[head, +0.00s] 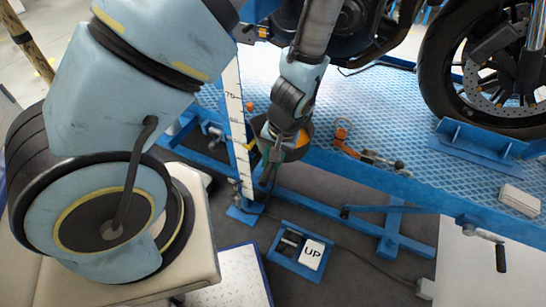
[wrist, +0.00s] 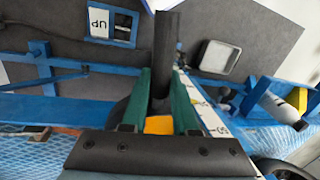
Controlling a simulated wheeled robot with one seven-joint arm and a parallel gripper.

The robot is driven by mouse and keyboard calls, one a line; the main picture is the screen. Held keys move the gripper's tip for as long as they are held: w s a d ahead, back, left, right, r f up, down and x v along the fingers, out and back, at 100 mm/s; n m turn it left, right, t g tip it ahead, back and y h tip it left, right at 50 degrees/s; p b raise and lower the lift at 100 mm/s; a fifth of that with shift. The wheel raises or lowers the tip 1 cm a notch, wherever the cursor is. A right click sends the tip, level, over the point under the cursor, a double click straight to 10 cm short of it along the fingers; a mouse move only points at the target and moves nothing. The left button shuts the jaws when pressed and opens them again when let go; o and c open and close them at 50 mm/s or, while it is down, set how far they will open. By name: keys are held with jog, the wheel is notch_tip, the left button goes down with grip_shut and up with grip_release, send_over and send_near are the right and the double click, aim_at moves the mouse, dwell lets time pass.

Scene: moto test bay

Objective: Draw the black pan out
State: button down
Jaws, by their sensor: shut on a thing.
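My gripper (head: 269,172) hangs beside the blue lift's near edge in the head view, pointing down. In the wrist view its two green fingers (wrist: 162,78) are shut on a dark, straight bar that looks like the handle of the black pan (wrist: 167,45). The bar runs up between the fingers and out past their tips. A dark rounded part shows behind the fingers, mostly hidden. In the head view a dark curved edge shows around my gripper, but I cannot tell the pan's whole outline. An orange patch shows near the finger bases.
A blue lift platform (head: 345,105) carries a motorcycle wheel (head: 437,60). A white measuring strip (head: 236,125) stands left of my gripper. An orange-handled tool (head: 341,135) lies on the platform. A blue frame with an UP pad (head: 313,254) is on the floor. A pale-rimmed tray (wrist: 220,45) shows in the wrist view.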

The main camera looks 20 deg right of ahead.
aim_at(268, 169)
jog(key=shift+s+a+r, duration=0.15)
jog(key=shift+s+a, duration=0.3)
jog(key=shift+s, duration=0.2)
jog(key=shift+s+a+r, duration=0.1)
jog(key=shift+s+a, duration=0.35)
jog(key=shift+s, duration=0.2)
